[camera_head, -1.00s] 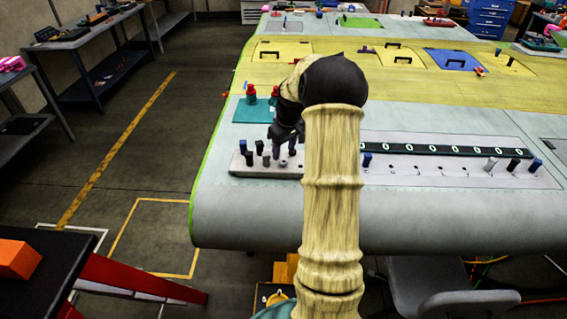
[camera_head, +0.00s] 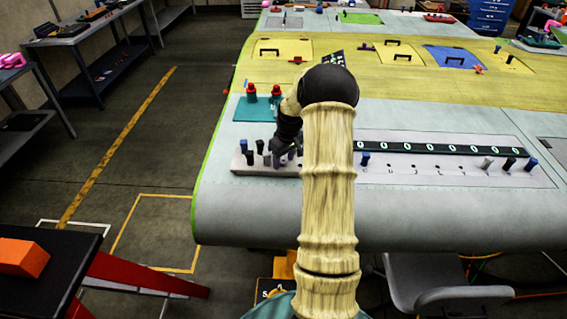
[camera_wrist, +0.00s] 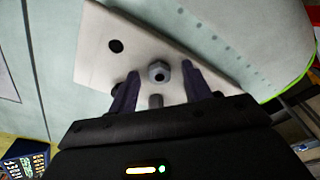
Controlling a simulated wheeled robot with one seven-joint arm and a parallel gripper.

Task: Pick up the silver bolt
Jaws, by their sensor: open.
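A silver bolt (camera_wrist: 159,71) with a hexagonal head shows in the wrist view, on a pale block (camera_wrist: 100,70). My gripper (camera_wrist: 161,74) is open, with one dark finger on each side of the bolt head and a visible gap to each. In the head view my gripper (camera_head: 287,151) is low over the right part of the same block (camera_head: 238,167), at the wing's near left. My arm and fingers hide most of the bolt there.
Several dark and grey bolts (camera_head: 250,157) stand in the block to the left of my gripper; a grey shank (camera_wrist: 155,101) also shows between the fingers. Two red-topped items (camera_head: 251,92) stand on a teal mat (camera_head: 243,113) behind. A numbered strip (camera_head: 430,149) lies to the right.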

